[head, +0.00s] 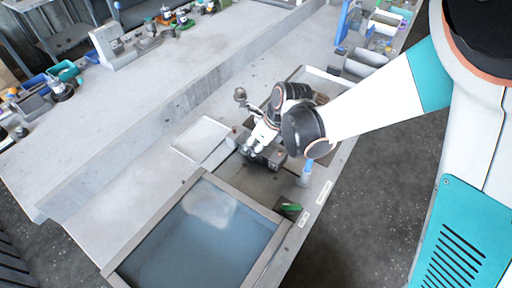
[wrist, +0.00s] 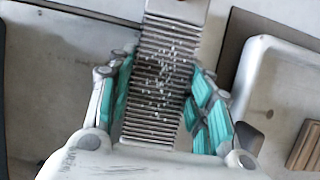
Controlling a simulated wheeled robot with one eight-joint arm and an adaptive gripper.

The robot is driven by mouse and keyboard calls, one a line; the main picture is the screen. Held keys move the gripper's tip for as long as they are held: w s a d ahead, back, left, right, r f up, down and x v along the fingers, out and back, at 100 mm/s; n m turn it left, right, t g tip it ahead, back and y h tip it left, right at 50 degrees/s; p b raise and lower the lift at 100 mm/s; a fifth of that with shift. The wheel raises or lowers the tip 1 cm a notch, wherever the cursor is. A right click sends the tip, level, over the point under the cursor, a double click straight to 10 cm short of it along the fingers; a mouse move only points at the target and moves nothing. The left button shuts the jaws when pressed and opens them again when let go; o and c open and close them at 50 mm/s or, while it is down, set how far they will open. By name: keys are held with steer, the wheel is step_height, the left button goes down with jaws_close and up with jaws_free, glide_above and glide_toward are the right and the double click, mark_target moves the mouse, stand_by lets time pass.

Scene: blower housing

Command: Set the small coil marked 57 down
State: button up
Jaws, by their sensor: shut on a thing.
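My gripper (head: 258,147) is low over the bench in the head view, beside a dark grey metal fixture (head: 272,154). In the wrist view, the teal-padded fingers of my gripper (wrist: 163,75) lie on both sides of a ribbed grey metal piece, which looks like the small coil (wrist: 158,60). It has pale flecks across its ribs and a plain end at the top. I see no number 57 on it. The gripper hides most of the coil in the head view, and I cannot tell whether it touches the surface below.
A framed basin (head: 200,235) with a bluish surface stands in front. A flat pale panel (head: 201,139) lies to the left. A blue-topped bottle (head: 307,171) and a green item (head: 291,207) are near the right edge. A white tray (wrist: 262,85) is right in the wrist view.

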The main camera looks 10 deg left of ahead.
mark_target(256, 144)
steer(key=shift+r, duration=0.1)
step_height(256, 144, up, 20)
steer(key=p, duration=1.3)
steer(key=shift+p, duration=0.3)
steer(key=shift+s, duration=0.1)
